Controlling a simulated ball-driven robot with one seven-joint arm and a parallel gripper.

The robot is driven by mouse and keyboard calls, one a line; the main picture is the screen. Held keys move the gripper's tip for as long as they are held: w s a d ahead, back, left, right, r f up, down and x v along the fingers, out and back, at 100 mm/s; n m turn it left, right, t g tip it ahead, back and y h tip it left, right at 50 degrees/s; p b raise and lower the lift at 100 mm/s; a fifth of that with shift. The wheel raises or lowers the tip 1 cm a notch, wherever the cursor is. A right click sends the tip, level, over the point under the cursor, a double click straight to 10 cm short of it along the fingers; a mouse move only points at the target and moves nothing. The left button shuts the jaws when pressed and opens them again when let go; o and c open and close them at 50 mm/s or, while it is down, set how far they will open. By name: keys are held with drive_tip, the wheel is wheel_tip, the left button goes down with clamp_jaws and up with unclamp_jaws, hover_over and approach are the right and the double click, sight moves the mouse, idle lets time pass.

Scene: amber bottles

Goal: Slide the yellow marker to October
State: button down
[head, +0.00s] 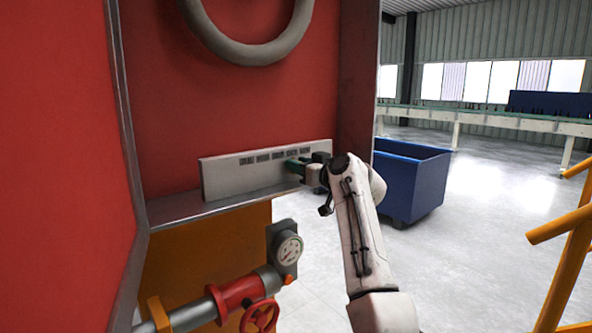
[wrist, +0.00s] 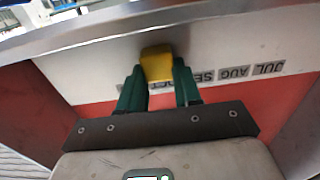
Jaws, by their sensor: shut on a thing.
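The yellow marker (wrist: 157,62) is a small block at the edge of the pale label board (wrist: 220,50) in the wrist view. My gripper (wrist: 157,74) has its two green fingers on either side of the marker and is shut on it. Month labels run along the board: JUL (wrist: 267,68), AUG (wrist: 233,73) and a partly covered SE label (wrist: 204,76) lie to the right of the marker. The labels close to the marker are largely hidden by my fingers. In the head view my gripper (head: 294,165) is at the board's right part, and the marker cannot be made out.
The board stands on a grey ledge (head: 185,208) in a red cabinet. Below are a gauge (head: 289,249) and a red valve wheel (head: 260,317). A hose (head: 245,52) hangs above. A blue bin (head: 412,180) stands right of my arm, with orange rails (head: 560,224) at the far right.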

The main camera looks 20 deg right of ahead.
drive_tip(key=c, duration=0.8)
unclamp_jaws()
drive_tip(key=shift+o, duration=0.2)
drive_tip(key=shift+s, duration=0.1)
drive_tip(key=shift+s+d+f, duration=0.1)
drive_tip(key=shift+s+d, duration=0.15)
drive_tip(key=shift+s, duration=0.3)
drive_tip(key=b+v, duration=0.2)
drive_tip(key=v, duration=0.7)
drive_tip(key=shift+s, duration=0.2)
